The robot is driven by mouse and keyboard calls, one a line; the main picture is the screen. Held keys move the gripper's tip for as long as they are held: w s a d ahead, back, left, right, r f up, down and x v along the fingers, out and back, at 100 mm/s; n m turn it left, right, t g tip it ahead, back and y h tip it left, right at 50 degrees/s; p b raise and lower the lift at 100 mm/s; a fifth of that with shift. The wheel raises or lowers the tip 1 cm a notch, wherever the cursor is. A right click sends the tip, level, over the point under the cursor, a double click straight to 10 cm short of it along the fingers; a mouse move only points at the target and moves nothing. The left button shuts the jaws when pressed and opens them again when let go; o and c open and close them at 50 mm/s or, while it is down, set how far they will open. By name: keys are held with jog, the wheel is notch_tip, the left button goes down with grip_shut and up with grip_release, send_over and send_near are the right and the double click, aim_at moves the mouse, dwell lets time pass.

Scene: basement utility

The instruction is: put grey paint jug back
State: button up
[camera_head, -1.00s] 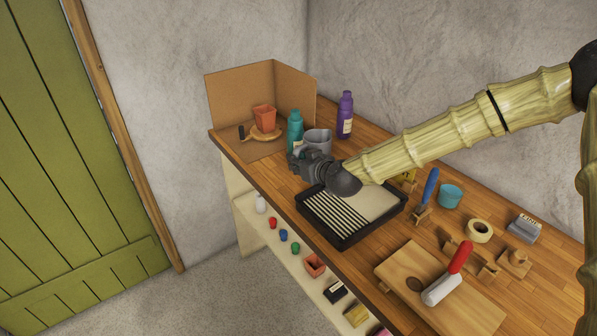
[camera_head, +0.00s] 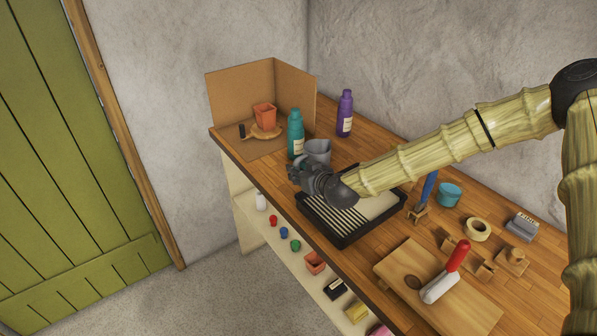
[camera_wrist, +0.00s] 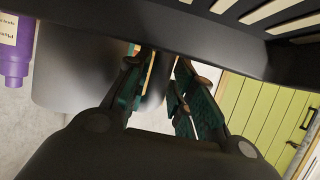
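The grey paint jug (camera_head: 319,151) is at the near side of the teal bottle, just beyond the paint tray, in the head view. My gripper (camera_head: 298,173) is at its near side, low by the bench's front edge. In the wrist view the jug's grey body (camera_wrist: 75,70) fills the upper left. The jug looks upright. Its base is hidden, so I cannot tell whether it touches the bench.
The black paint tray (camera_head: 345,241) lies right beside the gripper, under my arm. A teal bottle (camera_head: 296,136) and purple bottle (camera_head: 345,115) stand behind. A cardboard screen (camera_head: 240,97) closes the far-left corner.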

jog(key=shift+o, duration=0.8)
jog(key=shift+f, duration=0.1)
jog(key=shift+s, duration=0.1)
jog(key=shift+b+v, duration=0.9)
jog(key=shift+v, duration=0.9)
jog(key=b+v, duration=0.1)
jog(key=v, duration=0.5)
jog(key=shift+s+d+b, duration=0.25)
jog(key=shift+d+b, duration=0.05)
jog(key=shift+s+r, duration=0.15)
jog(key=shift+r, duration=0.05)
jog(key=shift+r, duration=0.1)
